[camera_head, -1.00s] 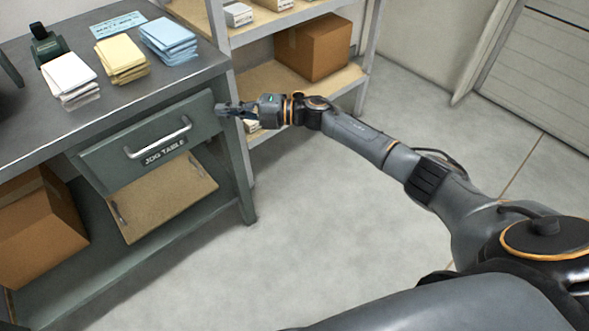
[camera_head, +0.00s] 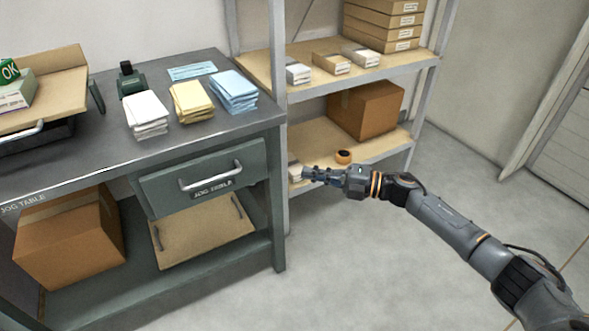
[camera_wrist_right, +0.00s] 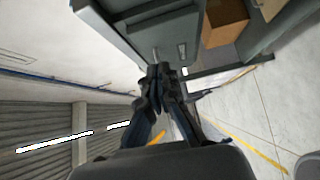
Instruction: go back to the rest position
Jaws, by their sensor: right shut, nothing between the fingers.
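My right gripper (camera_head: 312,174) reaches in from the right in the head view. It is shut and empty, in front of the shelf unit and to the right of the jog table's drawer (camera_head: 203,178). In the right wrist view the shut fingers (camera_wrist_right: 158,75) point toward the grey table front with its handle. They look apart from it. My left gripper is not in view.
The grey jog table (camera_head: 95,150) holds white (camera_head: 147,114), yellow (camera_head: 191,101) and blue (camera_head: 233,91) stacks. Cardboard boxes stand under it (camera_head: 70,245) and on the shelf unit (camera_head: 366,110). A tape roll (camera_head: 343,156) lies on the lower shelf. The floor (camera_head: 360,270) in front is clear.

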